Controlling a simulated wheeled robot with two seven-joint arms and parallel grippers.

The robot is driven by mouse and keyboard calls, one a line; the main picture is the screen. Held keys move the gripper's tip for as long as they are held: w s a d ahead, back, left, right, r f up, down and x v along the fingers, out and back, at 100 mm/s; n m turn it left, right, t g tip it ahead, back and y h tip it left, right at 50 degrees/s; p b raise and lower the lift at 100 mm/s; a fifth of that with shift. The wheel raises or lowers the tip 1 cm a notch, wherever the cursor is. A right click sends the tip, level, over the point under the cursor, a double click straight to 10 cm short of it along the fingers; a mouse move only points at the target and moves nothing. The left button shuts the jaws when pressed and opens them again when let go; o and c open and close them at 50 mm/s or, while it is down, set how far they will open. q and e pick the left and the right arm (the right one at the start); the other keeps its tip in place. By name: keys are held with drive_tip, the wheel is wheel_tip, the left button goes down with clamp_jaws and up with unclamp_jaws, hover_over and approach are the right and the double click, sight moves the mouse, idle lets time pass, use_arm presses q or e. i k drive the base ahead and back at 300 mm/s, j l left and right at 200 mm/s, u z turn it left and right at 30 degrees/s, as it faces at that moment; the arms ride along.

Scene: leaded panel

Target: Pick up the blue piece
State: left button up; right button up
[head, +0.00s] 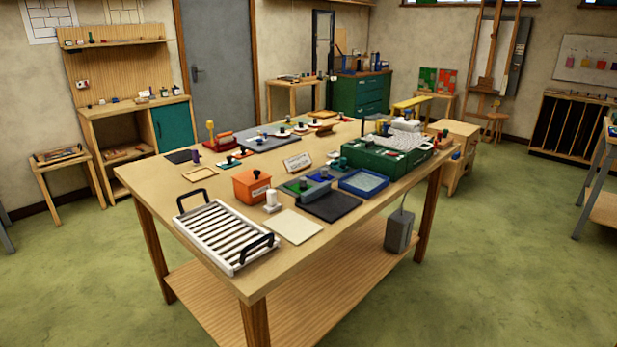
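A small blue piece (313,190) seems to lie near the front middle of the wooden table (160,206), beside a green piece (295,186) and partly behind a dark grey block. Other small bluish spots show on the grey board (272,138) further back, too small to make out. A blue-rimmed shallow tray (363,182) sits to the right. I cannot tell which of these is the blue piece. Neither of my grippers is in view.
A white slatted rack (222,233) with black handles is at the table's left front. An orange box (252,185), a white card (298,162), a dark mat (332,206), a pale tile (293,226) and a green machine (390,152) take up the table.

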sight(321, 176)
drive_tip(key=i+l+u, duration=0.1)
drive_tip(key=u, duration=0.25)
drive_tip(key=i+l+u, duration=0.1)
drive_tip(key=u, duration=0.25)
drive_tip(key=l+u, duration=0.2)
drive_tip(key=u, duration=0.15)
drive_tip(key=i+l+u, duration=0.2)
drive_tip(key=l+u, duration=0.2)
drive_tip(key=l, duration=0.65)
drive_tip(key=l+u, duration=0.4)
drive_tip(key=l, duration=0.7)
drive_tip(key=i+l, duration=0.1)
drive_tip(key=l, duration=0.45)
drive_tip(key=i+l, duration=0.15)
drive_tip(key=l, duration=0.4)
drive_tip(key=i+l, duration=0.1)
drive_tip(key=l, duration=0.45)
drive_tip(key=i+l, duration=0.1)
drive_tip(key=l, duration=0.45)
drive_tip(key=i+u, duration=0.05)
